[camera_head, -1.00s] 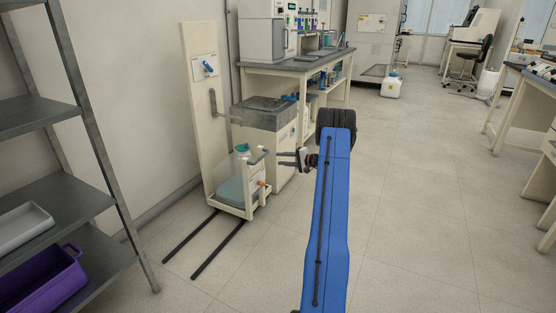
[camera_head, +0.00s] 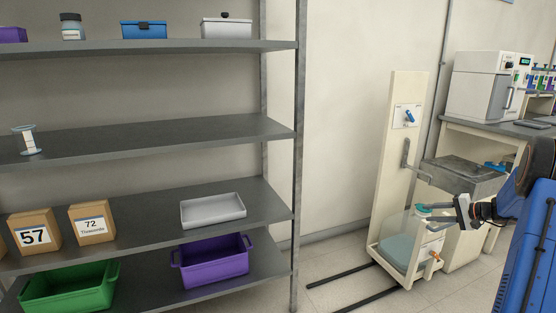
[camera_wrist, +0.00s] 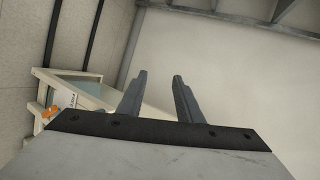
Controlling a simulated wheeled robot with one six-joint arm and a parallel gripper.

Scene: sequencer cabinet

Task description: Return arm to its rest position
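Part of the frame, with an orange knob (camera_wrist: 49,112), shows at the left in the wrist view.
A grey shelf rack (camera_head: 150,140) fills the left, with a purple bin (camera_head: 213,265), a green bin (camera_head: 70,290), a white tray (camera_head: 212,210) and several boxes. Two dark floor rails (camera_head: 340,276) run out from the frame. A bench with a white instrument (camera_head: 490,87) stands at the right.

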